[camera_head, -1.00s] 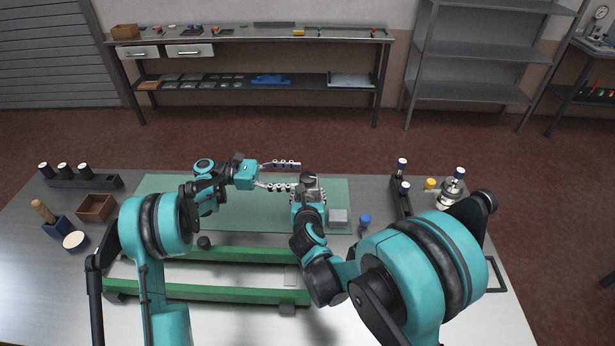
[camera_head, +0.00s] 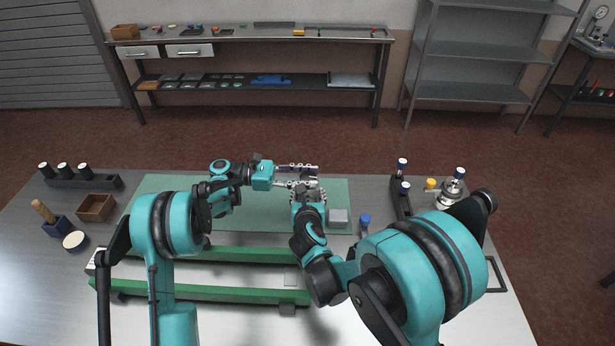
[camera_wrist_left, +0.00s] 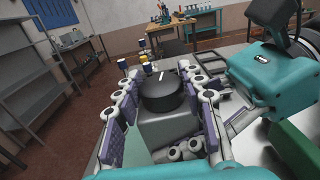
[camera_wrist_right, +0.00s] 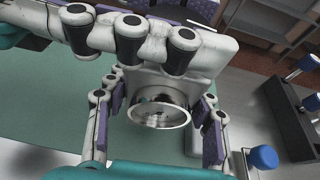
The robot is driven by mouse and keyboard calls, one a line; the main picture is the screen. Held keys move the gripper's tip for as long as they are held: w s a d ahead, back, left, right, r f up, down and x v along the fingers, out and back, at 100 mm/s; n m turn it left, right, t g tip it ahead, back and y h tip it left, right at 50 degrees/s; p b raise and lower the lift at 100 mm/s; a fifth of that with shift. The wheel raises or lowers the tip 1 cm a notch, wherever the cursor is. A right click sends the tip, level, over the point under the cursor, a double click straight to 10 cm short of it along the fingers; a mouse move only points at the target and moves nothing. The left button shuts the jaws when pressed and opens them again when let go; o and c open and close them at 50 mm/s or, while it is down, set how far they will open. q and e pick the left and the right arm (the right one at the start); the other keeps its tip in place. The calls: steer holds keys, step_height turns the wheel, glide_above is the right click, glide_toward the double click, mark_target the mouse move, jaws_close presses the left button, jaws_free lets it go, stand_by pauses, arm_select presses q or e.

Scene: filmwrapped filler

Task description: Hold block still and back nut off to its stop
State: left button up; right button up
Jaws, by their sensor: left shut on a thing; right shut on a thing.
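A grey block (camera_wrist_left: 165,130) stands above the green mat, with a black round nut (camera_wrist_left: 160,93) on top that bears a white mark. In the left wrist view my left gripper (camera_wrist_left: 160,100) has its purple-padded fingers on both sides of the nut and is shut on it. My right gripper (camera_wrist_right: 160,115) is shut on the block, with its fingers on both sides. A shiny metal ring (camera_wrist_right: 158,115) on the block's side faces the right wrist camera. In the head view the left gripper (camera_head: 298,177) reaches in from the left; the grippers largely hide block and nut.
The green mat (camera_head: 165,210) is mostly bare on the left. Green rails (camera_head: 215,292) lie in front. A grey plate (camera_head: 338,216) and a blue-capped item (camera_head: 365,221) sit right of the right gripper. A black holder (camera_head: 401,200) stands further right.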

mark_target(308, 176)
arm_select(q)
steer(key=shift+n+t, duration=0.4)
steer(key=shift+t, duration=0.1)
steer(key=n+t, duration=0.3)
steer(key=t, duration=0.2)
steer(key=shift+y, duration=0.4)
steer(key=shift+n+t+y, duration=0.9)
steer(key=shift+n+t, duration=0.7)
steer(key=shift+t, duration=0.8)
steer(key=o, duration=1.2)
step_height(308, 176, up, 10)
steer(key=shift+f, duration=0.1)
